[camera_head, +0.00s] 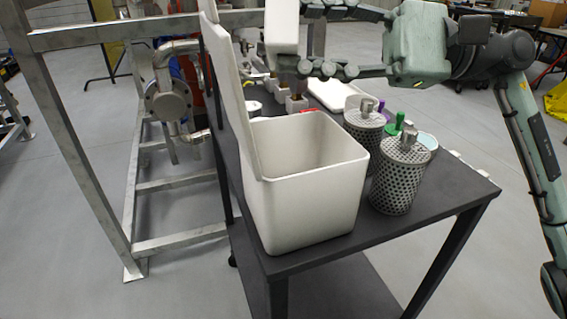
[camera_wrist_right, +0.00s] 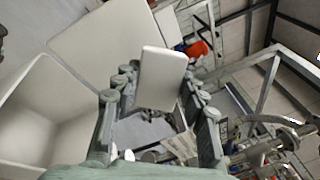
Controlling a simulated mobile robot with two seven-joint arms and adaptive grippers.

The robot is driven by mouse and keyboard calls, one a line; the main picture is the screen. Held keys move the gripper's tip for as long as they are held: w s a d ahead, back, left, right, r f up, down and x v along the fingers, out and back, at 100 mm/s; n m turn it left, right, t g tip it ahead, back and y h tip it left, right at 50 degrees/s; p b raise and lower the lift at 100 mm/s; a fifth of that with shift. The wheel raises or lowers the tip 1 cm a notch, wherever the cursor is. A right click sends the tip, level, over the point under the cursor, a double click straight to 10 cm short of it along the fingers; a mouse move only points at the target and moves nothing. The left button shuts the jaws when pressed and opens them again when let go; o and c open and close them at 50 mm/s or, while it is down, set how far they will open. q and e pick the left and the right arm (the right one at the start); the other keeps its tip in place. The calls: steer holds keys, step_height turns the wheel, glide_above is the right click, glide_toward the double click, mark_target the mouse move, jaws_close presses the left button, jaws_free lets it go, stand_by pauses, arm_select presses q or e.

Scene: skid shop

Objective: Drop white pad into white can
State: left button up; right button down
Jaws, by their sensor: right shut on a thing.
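The white pad (camera_head: 281,30) is upright in my right gripper (camera_head: 296,40), whose fingers close on it from above and below in the head view. In the right wrist view the pad (camera_wrist_right: 161,75) stands between the two fingers. The white can (camera_head: 305,205) is a square bin on the table, with its lid (camera_head: 226,90) standing open on the left side. The gripper and pad are above and beyond the can's opening in the head view. The can's mouth also shows at the left of the right wrist view (camera_wrist_right: 48,110). My left gripper is not in view.
Two perforated metal canisters (camera_head: 399,178) stand right of the can on the dark table (camera_head: 440,200). A metal frame (camera_head: 75,130) stands at the left.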

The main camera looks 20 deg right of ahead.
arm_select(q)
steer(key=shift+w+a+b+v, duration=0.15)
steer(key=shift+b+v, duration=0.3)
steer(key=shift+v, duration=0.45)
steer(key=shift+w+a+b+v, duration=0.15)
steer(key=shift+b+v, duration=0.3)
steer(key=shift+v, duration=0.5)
arm_select(e)
steer(key=shift+s+f, duration=0.15)
steer(key=shift+f, duration=2.8)
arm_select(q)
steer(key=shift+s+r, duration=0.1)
arm_select(e)
steer(key=c, duration=0.8)
jaws_free()
steer(key=v, duration=1.2)
